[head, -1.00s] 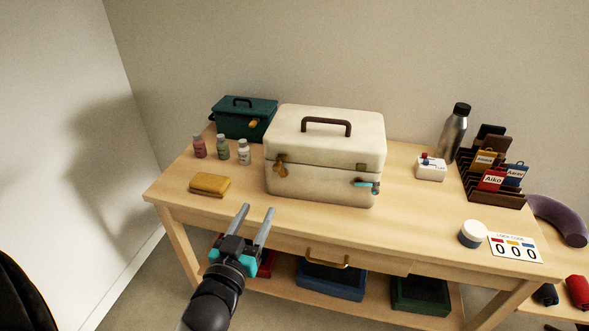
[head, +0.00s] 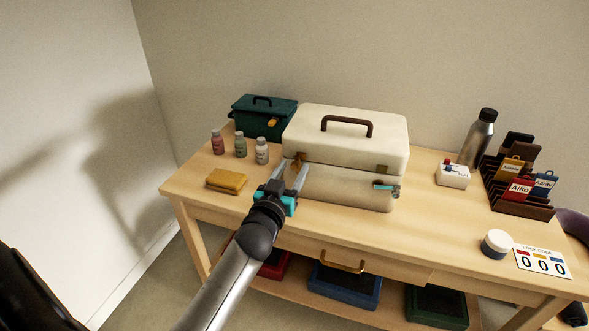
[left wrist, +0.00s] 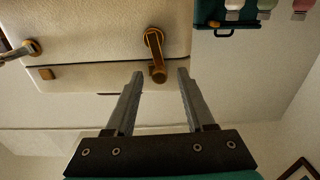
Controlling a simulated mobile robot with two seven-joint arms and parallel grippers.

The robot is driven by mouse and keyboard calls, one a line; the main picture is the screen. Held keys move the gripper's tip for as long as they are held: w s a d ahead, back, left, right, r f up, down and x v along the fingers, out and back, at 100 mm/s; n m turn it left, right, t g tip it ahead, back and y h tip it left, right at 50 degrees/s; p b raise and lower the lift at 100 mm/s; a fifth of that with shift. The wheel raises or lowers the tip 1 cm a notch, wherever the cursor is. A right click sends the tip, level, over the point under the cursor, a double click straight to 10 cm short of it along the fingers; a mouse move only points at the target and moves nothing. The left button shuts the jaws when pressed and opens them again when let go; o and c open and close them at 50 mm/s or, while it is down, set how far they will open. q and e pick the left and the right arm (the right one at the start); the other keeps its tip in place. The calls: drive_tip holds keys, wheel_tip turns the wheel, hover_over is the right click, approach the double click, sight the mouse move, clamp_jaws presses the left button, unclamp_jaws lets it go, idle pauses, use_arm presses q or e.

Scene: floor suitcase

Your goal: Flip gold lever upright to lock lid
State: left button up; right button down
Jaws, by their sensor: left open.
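The cream case (head: 345,140) stands on the table with its lid down and brown handle on top. The gold lever (head: 297,160) is on the left of its front, partly hidden by my gripper in the head view. The left wrist view shows the case inverted; there the gold lever (left wrist: 154,52) runs from its round pivot toward the lid seam. My left gripper (head: 292,172) is open at the case front. In the wrist view its fingertips (left wrist: 160,76) lie either side of the lever's end; I see no clear contact. My right gripper is not in view.
A teal-handled latch (head: 385,187) is at the front right of the case. A green box (head: 264,118), several small bottles (head: 240,147) and a yellow cloth (head: 226,181) are to the left. A steel bottle (head: 478,138) and card rack (head: 522,205) are to the right.

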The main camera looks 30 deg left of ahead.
use_arm(q)
drive_tip(key=shift+x, duration=1.05)
clamp_jaws()
